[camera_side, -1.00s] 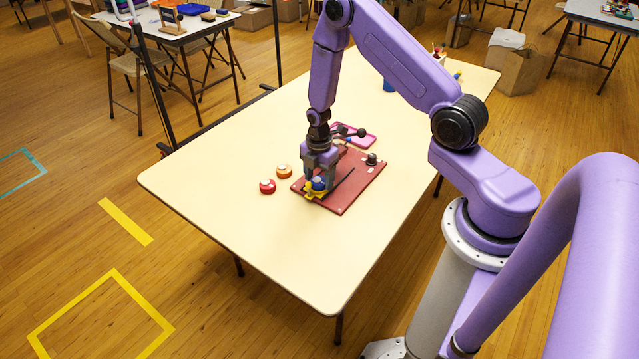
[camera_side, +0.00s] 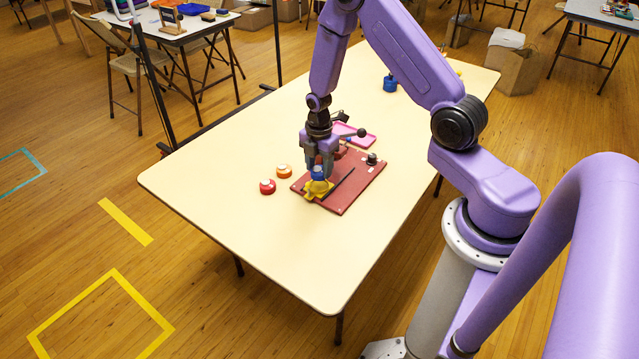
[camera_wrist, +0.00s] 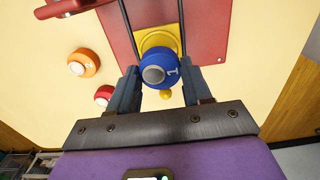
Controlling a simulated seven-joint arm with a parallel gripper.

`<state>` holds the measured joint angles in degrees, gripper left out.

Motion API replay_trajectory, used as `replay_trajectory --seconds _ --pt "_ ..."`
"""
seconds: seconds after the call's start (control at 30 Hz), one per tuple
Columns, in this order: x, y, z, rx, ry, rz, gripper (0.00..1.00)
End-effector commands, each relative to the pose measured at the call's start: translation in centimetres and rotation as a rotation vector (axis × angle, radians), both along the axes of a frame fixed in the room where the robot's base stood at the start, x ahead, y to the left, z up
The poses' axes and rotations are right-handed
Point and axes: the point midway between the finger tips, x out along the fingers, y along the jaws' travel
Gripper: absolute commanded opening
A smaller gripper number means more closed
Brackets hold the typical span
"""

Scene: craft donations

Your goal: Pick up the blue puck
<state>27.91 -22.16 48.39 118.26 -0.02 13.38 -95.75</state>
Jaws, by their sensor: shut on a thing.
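The blue puck (camera_wrist: 171,60) has a grey centre and a white "1" on it. In the wrist view it sits between the two fingers of my gripper (camera_wrist: 160,88), which is shut on it. In the side view the blue puck (camera_side: 319,173) is held just above a yellow piece (camera_side: 318,188) on the red board (camera_side: 347,198). In the wrist view the yellow piece (camera_wrist: 158,37) shows behind the puck.
An orange puck (camera_side: 284,171) and a red puck (camera_side: 268,187) lie on the cream table (camera_side: 230,200) left of the board. A pink tray (camera_side: 362,138) lies behind it. A dark knob (camera_side: 372,159) stands on the board. The table's near part is clear.

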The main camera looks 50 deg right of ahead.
Motion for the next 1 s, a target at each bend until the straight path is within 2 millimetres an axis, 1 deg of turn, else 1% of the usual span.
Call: replay_trajectory --seconds 0.2,0.5,0.87,1.0 --pt "0.1 0.0 1.6 0.000 -0.003 0.000 0.26" --pt "0.0 0.0 3.3 0.000 -0.002 0.000 0.26" --pt "0.0 0.0 3.5 0.000 0.000 0.000 0.26" --pt "0.1 0.0 4.1 0.000 -0.002 0.000 0.26"
